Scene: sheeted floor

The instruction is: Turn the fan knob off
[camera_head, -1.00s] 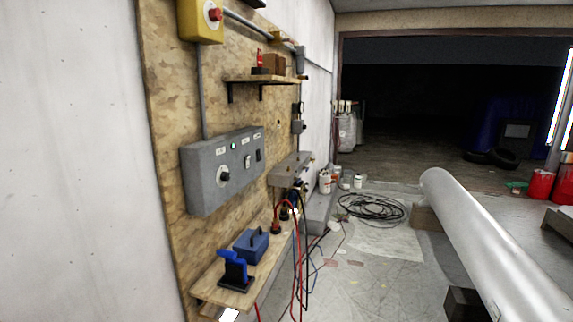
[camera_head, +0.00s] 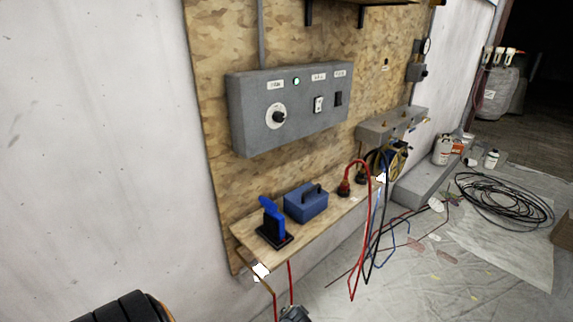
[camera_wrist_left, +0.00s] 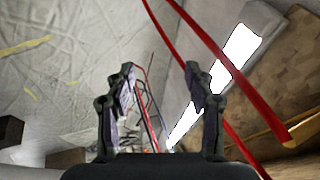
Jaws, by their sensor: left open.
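A grey control box (camera_head: 240,115) is fixed to the wooden board on the wall in the head view. A dark knob (camera_head: 279,117) on a round white dial sits on the left of its face, under a small label too blurred to read. A lit green lamp (camera_head: 297,81) and two switches are to its right. My left gripper (camera_wrist_left: 160,76) is open and empty in the left wrist view, with red cables beyond its fingers. The gripper is well below the box and apart from the knob, which does not show in the wrist view. My right gripper is not in view.
A wooden shelf (camera_head: 248,235) juts out below the box. It holds a blue tool in a stand (camera_head: 273,220) and a blue case (camera_head: 306,202). Red cables (camera_head: 366,220) and other cables hang from its right side. A black cable coil (camera_head: 505,200) lies on the floor.

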